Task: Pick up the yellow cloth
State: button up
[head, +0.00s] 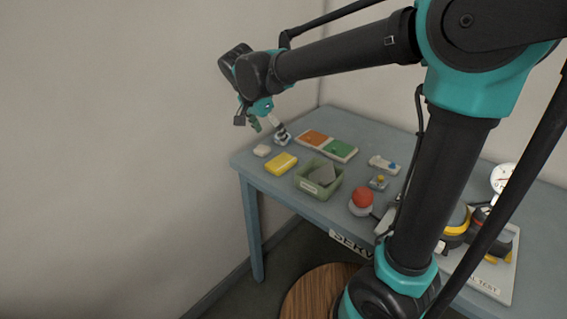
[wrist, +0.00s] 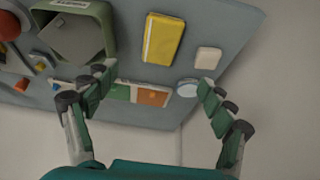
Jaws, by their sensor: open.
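The yellow cloth (head: 281,163) is a folded flat block lying on the blue-grey table, near its left end. It also shows in the wrist view (wrist: 163,39), at the top, beyond my fingertips. My gripper (head: 254,122) is in the air above the left back part of the table, apart from the cloth. In the wrist view my gripper (wrist: 155,85) has its two fingers spread wide with nothing between them touching.
A green bin (head: 318,181) with a grey item stands right of the cloth. A small white block (head: 262,150) lies left of it. Orange and green pads (head: 327,145) lie behind. A red ball-topped item (head: 362,198) stands farther right. Walls border the table.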

send_over(281, 161)
jog(key=s+a, duration=0.1)
jog(key=s, duration=0.1)
jog(key=f, duration=0.6)
jog(key=shift+w+a+f, duration=0.15)
jog(key=shift+a+f, duration=0.05)
jog(key=shift+f, duration=0.15)
jog(key=shift+x, duration=2.9)
jog(key=shift+a, duration=0.15)
jog(key=c, duration=1.3)
jog(key=shift+c, duration=0.2)
jog(key=shift+r, duration=0.1)
notch_tip(281, 161, up, 20)
